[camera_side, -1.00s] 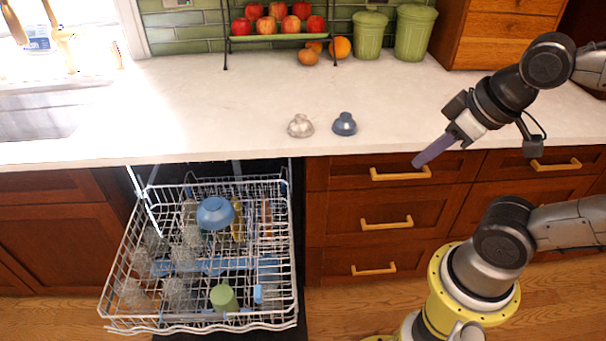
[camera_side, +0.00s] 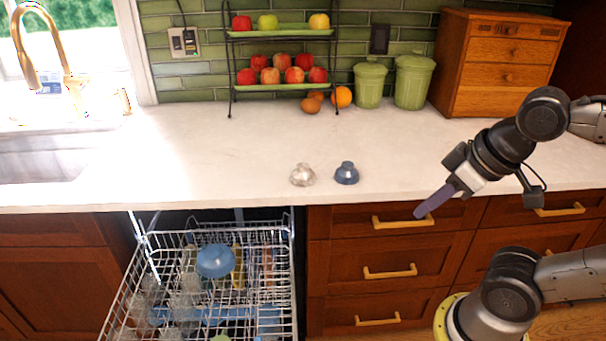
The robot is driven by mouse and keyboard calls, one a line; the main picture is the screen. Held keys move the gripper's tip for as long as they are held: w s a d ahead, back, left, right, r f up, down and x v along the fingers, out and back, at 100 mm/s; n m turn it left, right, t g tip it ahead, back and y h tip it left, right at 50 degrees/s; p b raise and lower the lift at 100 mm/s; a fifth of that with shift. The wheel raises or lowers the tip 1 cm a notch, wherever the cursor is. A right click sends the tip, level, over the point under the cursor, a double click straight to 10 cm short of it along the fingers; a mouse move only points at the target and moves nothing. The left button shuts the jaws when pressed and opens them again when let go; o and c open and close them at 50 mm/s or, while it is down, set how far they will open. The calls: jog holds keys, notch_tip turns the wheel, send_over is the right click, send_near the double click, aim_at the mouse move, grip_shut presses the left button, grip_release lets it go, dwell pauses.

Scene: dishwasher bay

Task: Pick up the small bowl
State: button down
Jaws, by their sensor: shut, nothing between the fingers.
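A small blue bowl (camera_side: 215,261) sits upside down among the things in the dishwasher's wire rack (camera_side: 133,277). A small dark blue bowl-like piece (camera_side: 347,174) and a clear glass one (camera_side: 303,176) stand side by side on the counter near its front edge; both look upside down. I cannot tell which bowl is the small one. My gripper (camera_side: 420,214) is shut and empty, with its purple fingers pointing down and left. It is in front of the drawers, right of the two counter pieces and apart from everything.
Glasses stand in the left of the rack. The white counter (camera_side: 230,160) is mostly clear. A two-tier fruit stand (camera_side: 282,87), green canisters (camera_side: 412,82) and a wooden drawer box (camera_side: 498,65) line the back. Drawer handles (camera_side: 403,222) stick out near my gripper.

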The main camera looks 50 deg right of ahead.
dwell(0.4)
grip_release()
dwell(0.4)
